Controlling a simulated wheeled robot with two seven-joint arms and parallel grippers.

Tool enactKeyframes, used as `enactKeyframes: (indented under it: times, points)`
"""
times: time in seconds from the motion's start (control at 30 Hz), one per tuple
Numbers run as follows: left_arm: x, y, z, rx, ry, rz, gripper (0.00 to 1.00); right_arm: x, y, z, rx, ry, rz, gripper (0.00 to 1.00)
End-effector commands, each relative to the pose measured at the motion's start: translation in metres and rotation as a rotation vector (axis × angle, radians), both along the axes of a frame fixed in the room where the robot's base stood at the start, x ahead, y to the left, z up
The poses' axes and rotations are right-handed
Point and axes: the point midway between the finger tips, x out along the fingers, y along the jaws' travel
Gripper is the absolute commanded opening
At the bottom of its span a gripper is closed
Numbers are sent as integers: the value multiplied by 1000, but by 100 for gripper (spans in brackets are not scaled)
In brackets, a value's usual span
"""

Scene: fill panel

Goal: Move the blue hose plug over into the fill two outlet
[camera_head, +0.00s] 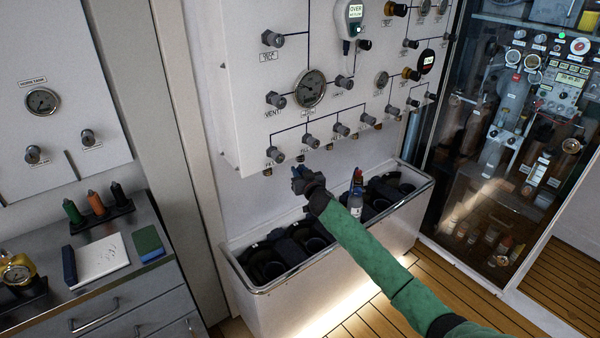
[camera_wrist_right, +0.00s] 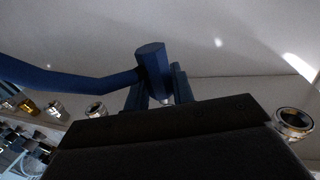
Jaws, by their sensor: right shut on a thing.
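The blue hose plug (camera_wrist_right: 152,62) is held in my right gripper, which shows in the wrist view (camera_wrist_right: 158,90) with blue fingers on both sides of it. A blue hose runs from the plug to the left. In the head view the right gripper (camera_head: 299,178) is shut just below the lower left edge of the fill panel (camera_head: 262,85), above the trough. Round metal outlets show in the wrist view, one at right (camera_wrist_right: 294,122) and one at left (camera_wrist_right: 95,110). The plug is apart from both. I cannot tell which is fill two. My left gripper is not in view.
A metal-rimmed trough (camera_head: 260,295) with dark cylinders stands below the panel. A bottle (camera_head: 356,203) stands out of it. A counter (camera_head: 150,285) with a notepad (camera_head: 101,257) is at left. A glass-fronted cabinet (camera_head: 480,215) is at right.

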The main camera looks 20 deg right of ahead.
Motion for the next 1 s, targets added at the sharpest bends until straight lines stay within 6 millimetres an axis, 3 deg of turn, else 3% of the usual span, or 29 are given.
enactKeyframes:
  times: [0.2, 1.0]
  points:
    - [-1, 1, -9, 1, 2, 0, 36, 0, 0, 3, 0, 0, 0, 0]
    - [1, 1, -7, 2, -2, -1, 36, 0, 0, 2, 1, 0, 0, 0]
